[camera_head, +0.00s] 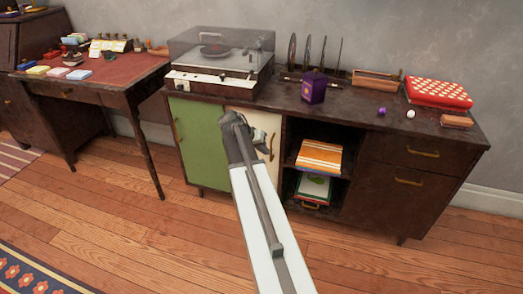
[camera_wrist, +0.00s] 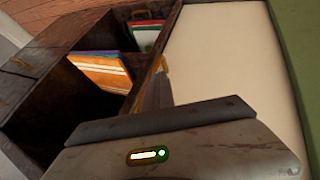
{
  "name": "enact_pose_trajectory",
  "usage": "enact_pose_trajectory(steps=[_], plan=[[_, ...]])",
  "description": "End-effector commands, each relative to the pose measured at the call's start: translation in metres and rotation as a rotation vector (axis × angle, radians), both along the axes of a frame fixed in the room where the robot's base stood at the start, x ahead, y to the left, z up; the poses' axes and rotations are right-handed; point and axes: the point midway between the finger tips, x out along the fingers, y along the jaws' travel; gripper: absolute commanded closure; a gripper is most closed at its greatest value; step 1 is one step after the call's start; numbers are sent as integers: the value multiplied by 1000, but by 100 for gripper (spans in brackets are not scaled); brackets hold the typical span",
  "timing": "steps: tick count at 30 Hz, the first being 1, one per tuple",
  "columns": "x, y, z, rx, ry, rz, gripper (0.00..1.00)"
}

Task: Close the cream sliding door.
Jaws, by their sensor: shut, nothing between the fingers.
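The cream sliding door (camera_head: 262,124) is in the low dark cabinet, between the green door (camera_head: 198,142) and an open shelf section. My gripper (camera_head: 230,122) is shut and empty in front of the cream door's left part, hiding some of it. A brass handle (camera_head: 271,146) is near the door's right edge, just right of my gripper. In the wrist view the cream door (camera_wrist: 225,55) fills the upper right, with the handle (camera_wrist: 163,67) at its left edge beside the open shelves. I cannot tell whether my gripper touches the door.
The open shelves hold an orange striped stack (camera_head: 319,156) and a green-and-white item (camera_head: 313,187). A record player (camera_head: 218,62), purple box (camera_head: 314,86) and red dotted box (camera_head: 437,92) stand on top. A desk (camera_head: 88,74) is at left. The wooden floor in front is clear.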

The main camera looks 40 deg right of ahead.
Motion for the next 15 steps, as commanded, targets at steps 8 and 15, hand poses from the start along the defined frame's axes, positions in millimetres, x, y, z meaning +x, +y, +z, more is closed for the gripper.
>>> enact_pose_trajectory(steps=[8, 15], plan=[[-7, -1, 0, -5, 16, -12, 100], [13, 20, 0, -7, 9, 1, 100]])
